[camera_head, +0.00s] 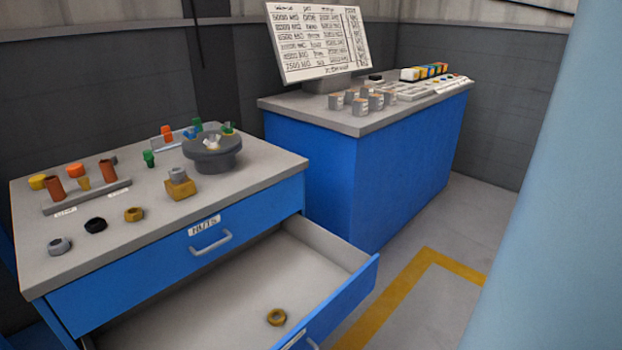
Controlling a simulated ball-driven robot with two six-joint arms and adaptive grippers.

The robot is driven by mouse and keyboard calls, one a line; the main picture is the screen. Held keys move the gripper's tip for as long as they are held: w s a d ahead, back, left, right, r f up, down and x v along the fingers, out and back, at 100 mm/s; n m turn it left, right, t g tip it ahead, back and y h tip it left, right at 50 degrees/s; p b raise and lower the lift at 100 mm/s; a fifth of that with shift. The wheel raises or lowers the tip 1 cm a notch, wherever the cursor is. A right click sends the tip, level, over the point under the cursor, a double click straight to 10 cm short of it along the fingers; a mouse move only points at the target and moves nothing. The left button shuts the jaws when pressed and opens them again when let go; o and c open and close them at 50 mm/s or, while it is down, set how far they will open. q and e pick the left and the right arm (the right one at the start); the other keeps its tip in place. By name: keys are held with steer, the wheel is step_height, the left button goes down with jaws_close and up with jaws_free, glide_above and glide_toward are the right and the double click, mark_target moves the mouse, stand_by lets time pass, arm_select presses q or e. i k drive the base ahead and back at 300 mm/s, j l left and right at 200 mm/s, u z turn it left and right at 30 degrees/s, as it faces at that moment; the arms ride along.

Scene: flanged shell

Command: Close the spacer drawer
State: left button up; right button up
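A blue cabinet with a grey top (110,225) stands at the left. Its upper drawer (150,275), labelled "NUTS" with a grey handle (211,243), is shut. The drawer below it (225,290) is pulled well out. The open drawer's blue front (345,300) carries a pale label and part of a handle at the bottom edge; the label cannot be read, so I cannot tell whether this is the spacer drawer. Neither gripper is in view.
Several nuts, coloured parts and a dark round flanged part (212,150) sit on the cabinet top. Another blue bench (365,165) with a sign board (318,42) stands behind. Yellow floor tape (400,290) runs right of the open drawer. A large pale blue shape fills the right side.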

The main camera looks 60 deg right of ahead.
mark_target(298, 267)
steer(key=z, duration=1.65)
